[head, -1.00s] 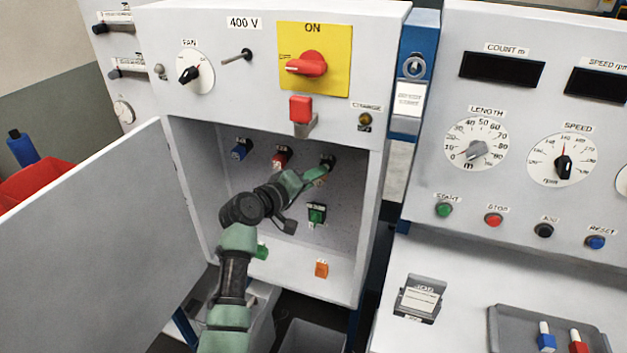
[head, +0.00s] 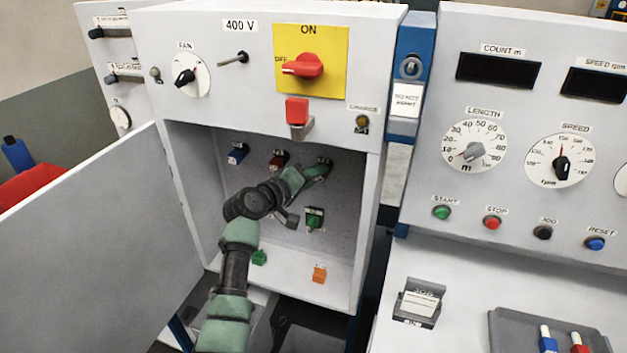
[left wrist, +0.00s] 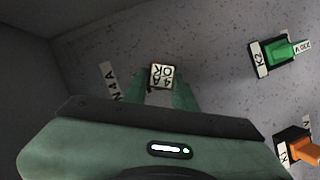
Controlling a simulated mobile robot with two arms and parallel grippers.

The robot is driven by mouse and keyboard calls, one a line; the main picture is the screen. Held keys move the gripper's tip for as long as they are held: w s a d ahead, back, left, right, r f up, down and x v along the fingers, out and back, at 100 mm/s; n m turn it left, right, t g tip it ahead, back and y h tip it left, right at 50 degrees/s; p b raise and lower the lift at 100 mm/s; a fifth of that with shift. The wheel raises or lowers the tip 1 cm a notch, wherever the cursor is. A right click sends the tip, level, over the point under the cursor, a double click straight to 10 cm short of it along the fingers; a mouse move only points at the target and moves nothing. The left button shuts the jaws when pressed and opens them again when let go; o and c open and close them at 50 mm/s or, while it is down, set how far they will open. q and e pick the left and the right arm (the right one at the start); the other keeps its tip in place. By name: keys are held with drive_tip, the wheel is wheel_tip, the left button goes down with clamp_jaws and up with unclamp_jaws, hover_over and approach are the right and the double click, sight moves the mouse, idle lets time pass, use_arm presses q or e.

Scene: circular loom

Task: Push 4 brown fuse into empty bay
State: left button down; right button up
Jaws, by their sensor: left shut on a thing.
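My left gripper (head: 321,170) reaches into the open cabinet, its fingertips at the upper right bay of the back wall. In the left wrist view it is shut on a small block, the brown fuse (left wrist: 162,76), whose pale labelled end shows between the fingertips. Its sides are mostly hidden by the fingers, and I cannot tell how deep it sits in the bay. A blue fuse (head: 237,153) and a red fuse (head: 279,160) sit in the same row to the left. My right gripper is not in view.
The open cabinet door (head: 90,235) stands at the left.

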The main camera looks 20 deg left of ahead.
use_arm(q)
drive_tip(key=shift+w+r, duration=0.15)
drive_tip(key=shift+r, duration=0.1)
idle(0.3)
drive_tip(key=c, duration=1.1)
unclamp_jaws()
drive_tip(key=shift+o, duration=0.2)
drive_tip(key=shift+w+f, duration=0.35)
drive_tip(key=shift+w, duration=0.05)
drive_tip(key=b+v, duration=0.2)
drive_tip(key=v, duration=0.6)
drive_tip(key=shift+w+d, duration=0.1)
